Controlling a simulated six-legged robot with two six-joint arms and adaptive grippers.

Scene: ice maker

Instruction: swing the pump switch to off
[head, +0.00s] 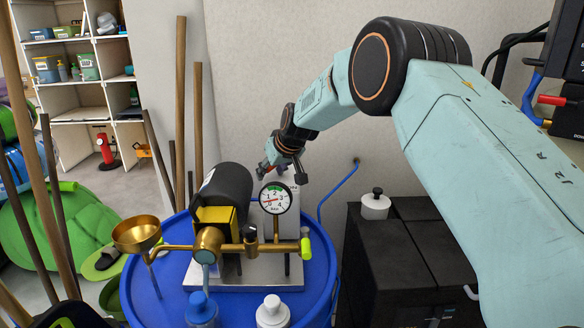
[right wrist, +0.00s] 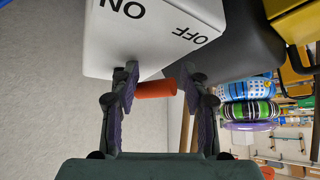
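The pump switch box is white with ON and OFF lettering and fills the top of the right wrist view (right wrist: 150,35). In the head view a pale part of it shows behind the gauge (head: 297,205). An orange-red switch lever (right wrist: 155,89) sticks out below the box. My right gripper (right wrist: 161,72) has its two fingers apart, one on each side of the lever. The left finger overlaps the lever in the picture; a narrow gap shows at the right finger. In the head view my right gripper (head: 284,165) is behind the gauge, its fingertips partly hidden. My left gripper is not in view.
A pressure gauge (head: 275,198), a dark motor (head: 228,185) and brass piping (head: 232,247) stand on a blue drum (head: 145,285). A brass funnel (head: 137,233) is at left. Two bottles (head: 272,312) (head: 201,308) stand in front. A black cabinet (head: 385,265) is at right.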

